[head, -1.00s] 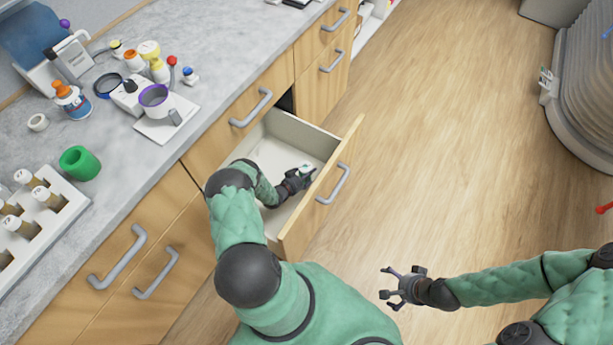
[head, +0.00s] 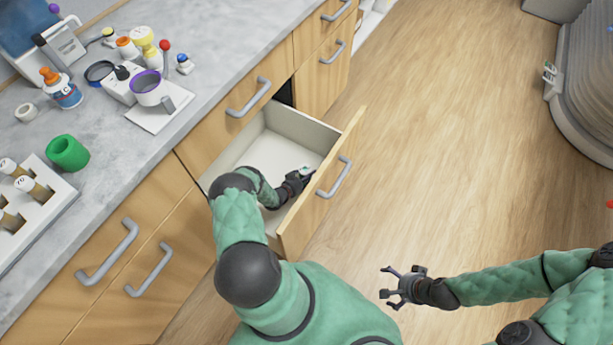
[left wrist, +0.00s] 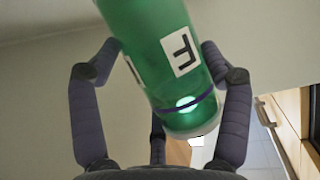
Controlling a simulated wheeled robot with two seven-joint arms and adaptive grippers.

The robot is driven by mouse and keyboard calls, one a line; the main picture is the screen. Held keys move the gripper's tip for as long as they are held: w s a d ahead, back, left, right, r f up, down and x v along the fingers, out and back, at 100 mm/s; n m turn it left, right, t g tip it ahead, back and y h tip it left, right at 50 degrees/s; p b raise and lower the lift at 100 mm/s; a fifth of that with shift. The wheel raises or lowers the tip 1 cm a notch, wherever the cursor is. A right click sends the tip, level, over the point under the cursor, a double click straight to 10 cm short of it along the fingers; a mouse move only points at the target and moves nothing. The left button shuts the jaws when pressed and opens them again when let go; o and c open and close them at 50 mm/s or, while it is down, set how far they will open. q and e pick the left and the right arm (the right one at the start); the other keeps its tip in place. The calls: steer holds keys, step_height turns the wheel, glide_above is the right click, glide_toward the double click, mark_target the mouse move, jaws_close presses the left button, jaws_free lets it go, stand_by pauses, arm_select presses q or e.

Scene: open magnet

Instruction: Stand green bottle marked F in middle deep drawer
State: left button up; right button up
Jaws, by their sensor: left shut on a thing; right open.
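The green bottle marked F (left wrist: 160,50) is between the fingers of my left gripper (left wrist: 158,85) in the left wrist view. It looks tilted in that picture, with its white F label facing the camera. In the head view my left gripper (head: 299,178) is down inside the open drawer (head: 318,131), near its front panel. Only a small white and green bit of the bottle (head: 306,170) shows there; the arm and hand hide the rest. I cannot tell whether the bottle touches the drawer floor. My right gripper (head: 402,285) is open and empty above the wood floor.
The drawer's back left part looks empty.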

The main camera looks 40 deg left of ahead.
arm_select(q)
steer(key=shift+f, duration=0.5)
stand_by(0.4)
steer(key=o, duration=1.4)
steer(key=shift+o, duration=0.2)
steer(key=v, duration=0.7)
steer(key=shift+s, duration=0.2)
